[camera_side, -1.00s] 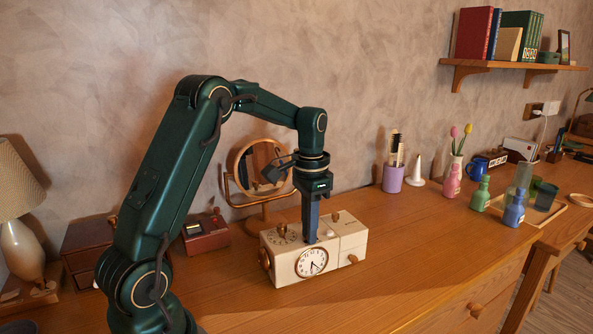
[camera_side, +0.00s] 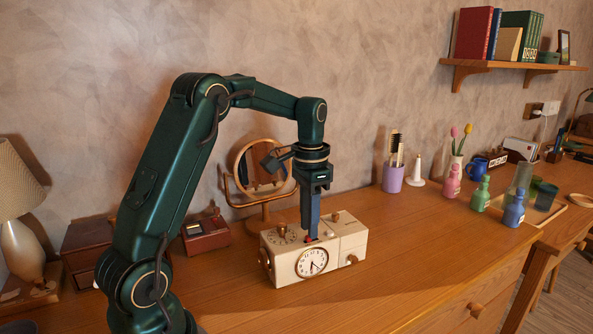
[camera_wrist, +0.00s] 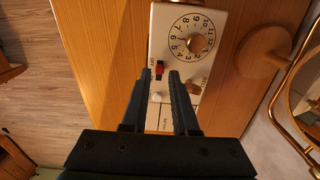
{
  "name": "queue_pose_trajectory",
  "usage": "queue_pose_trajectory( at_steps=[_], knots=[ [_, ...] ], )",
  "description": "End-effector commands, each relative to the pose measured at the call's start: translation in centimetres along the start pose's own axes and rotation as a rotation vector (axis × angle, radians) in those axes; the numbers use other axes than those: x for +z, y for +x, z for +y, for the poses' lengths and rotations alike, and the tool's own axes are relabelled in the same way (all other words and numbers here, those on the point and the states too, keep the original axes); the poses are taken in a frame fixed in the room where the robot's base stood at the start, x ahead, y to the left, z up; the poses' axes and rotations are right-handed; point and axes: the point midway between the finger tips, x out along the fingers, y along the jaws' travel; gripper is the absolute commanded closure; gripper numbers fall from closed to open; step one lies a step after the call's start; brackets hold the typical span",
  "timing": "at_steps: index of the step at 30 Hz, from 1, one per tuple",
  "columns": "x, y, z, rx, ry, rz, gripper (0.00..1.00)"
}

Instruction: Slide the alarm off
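The cream alarm clock radio (camera_side: 345,247) stands on the wooden desk with its round clock face (camera_side: 312,263) toward the side camera. Its top has a numbered dial (camera_wrist: 193,37) and a red slider (camera_wrist: 159,68) by the word OFF. The slider also shows as a small red patch in the side view (camera_side: 309,239). My gripper (camera_wrist: 160,73) points straight down over the top. Its fingers are a little apart, one on each side of the slider, with a gap visible to each. I cannot tell how far the tips are above the top surface.
A round mirror (camera_side: 264,170) stands close behind the clock. A red-brown box (camera_side: 206,236) is to its left. A knob (camera_wrist: 193,88) rises from the top near my right finger. The desk (camera_side: 400,250) to the right is clear up to the purple cup (camera_side: 393,178) and bottles.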

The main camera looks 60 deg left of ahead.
Motion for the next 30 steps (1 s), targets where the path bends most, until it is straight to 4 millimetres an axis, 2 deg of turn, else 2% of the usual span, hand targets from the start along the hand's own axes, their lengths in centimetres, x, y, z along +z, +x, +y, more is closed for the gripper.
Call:
queue_pose_trajectory(
  at_steps=[21, 30],
  knots=[
    [0.0, -4.0, 0.0, -0.001, 0.000, 0.001, 0.72],
    [0.1, -4.3, 0.0, 0.000, 0.000, 0.000, 0.72]
  ],
)
